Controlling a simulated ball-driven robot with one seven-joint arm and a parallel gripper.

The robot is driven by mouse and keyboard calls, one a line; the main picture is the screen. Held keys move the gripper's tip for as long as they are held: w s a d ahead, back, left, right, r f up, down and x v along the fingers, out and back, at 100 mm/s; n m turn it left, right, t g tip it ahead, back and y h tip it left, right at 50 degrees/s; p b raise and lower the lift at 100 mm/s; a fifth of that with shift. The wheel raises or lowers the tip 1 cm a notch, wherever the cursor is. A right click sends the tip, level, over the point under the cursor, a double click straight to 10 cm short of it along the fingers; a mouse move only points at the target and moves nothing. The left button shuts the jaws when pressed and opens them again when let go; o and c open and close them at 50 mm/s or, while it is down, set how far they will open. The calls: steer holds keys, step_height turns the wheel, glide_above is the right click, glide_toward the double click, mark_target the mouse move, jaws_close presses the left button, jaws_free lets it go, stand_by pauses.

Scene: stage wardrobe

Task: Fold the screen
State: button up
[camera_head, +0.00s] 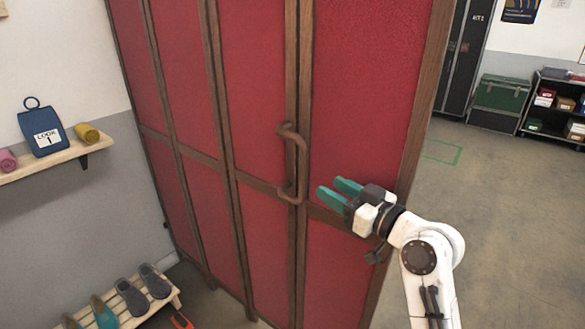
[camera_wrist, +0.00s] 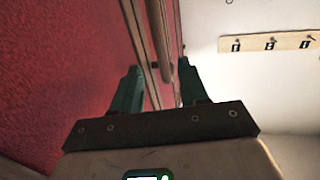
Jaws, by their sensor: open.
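The screen (camera_head: 262,98) has red panels in dark wooden frames and stands upright from the left wall across the middle of the head view. A brown bow handle (camera_head: 299,165) sits on the upright between its two rightmost panels. My gripper (camera_head: 334,190) is in front of the rightmost panel, just right of the handle, open and empty. In the wrist view, the gripper (camera_wrist: 158,85) has its green fingers apart. The handle (camera_wrist: 163,72) shows between and beyond the fingertips there, and I cannot tell whether they touch it. The red panel (camera_wrist: 60,70) fills the left side.
A wall shelf (camera_head: 58,158) holds a blue tagged item (camera_head: 42,128) and rolls. A low shoe rack (camera_head: 120,312) stands at lower left. A green trunk (camera_head: 499,95) and shelving (camera_head: 553,105) stand at back right. The floor right of the screen is clear, with a green taped mark (camera_head: 442,151).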

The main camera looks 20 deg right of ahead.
mark_target(306, 175)
steer(key=p+x, duration=0.1)
steer(key=x, duration=0.9)
steer(key=shift+f+p, duration=0.1)
steer(key=shift+p, duration=0.25)
steer(key=shift+s, duration=0.1)
jaws_close()
